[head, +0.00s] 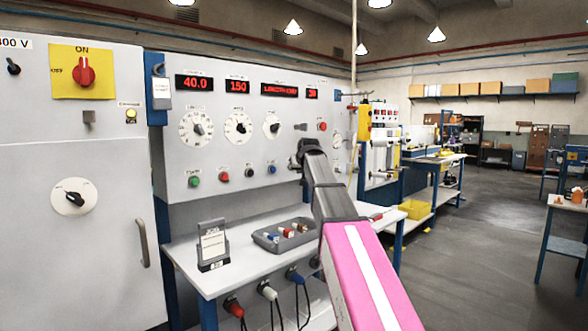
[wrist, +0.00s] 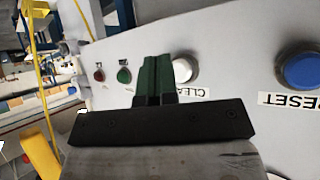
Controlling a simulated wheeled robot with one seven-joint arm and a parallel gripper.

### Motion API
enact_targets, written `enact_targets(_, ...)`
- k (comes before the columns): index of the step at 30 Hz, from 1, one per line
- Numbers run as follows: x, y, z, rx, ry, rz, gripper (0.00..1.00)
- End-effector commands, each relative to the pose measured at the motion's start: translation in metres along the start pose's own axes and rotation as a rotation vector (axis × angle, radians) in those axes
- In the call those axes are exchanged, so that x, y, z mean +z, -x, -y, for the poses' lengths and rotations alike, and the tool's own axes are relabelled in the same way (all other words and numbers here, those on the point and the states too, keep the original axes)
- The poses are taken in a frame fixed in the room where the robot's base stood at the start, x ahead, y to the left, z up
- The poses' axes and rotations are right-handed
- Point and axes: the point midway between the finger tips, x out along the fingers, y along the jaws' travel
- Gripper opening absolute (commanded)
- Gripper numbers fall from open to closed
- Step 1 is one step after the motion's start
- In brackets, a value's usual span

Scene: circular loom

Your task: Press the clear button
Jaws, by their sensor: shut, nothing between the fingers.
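The clear button (wrist: 184,70) is a round white button in a metal ring on the grey panel. Its label, partly cut off by my gripper, reads "CLEA". My gripper (wrist: 153,60) has dark green fingers closed together with nothing between them. In the wrist view the fingertips lie just left of the white cap and overlap its left edge. I cannot tell whether they touch it. In the head view my gripper (head: 297,160) is at the panel, right of the blue button, and hides the clear button.
The blue reset button (wrist: 302,70) is to the right of the clear button in the wrist view and also shows in the head view (head: 272,169). Small red and green buttons lie at the wrist view's left. A grey tray (head: 262,238) and a sign stand (head: 212,245) are on the bench below.

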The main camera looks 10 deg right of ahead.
Motion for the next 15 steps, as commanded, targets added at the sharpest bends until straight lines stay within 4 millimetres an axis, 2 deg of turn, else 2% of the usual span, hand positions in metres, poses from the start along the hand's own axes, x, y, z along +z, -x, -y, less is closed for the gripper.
enact_targets(15,-0.0045,-0.0058,0.0041,0.000,0.000,0.000,0.00)
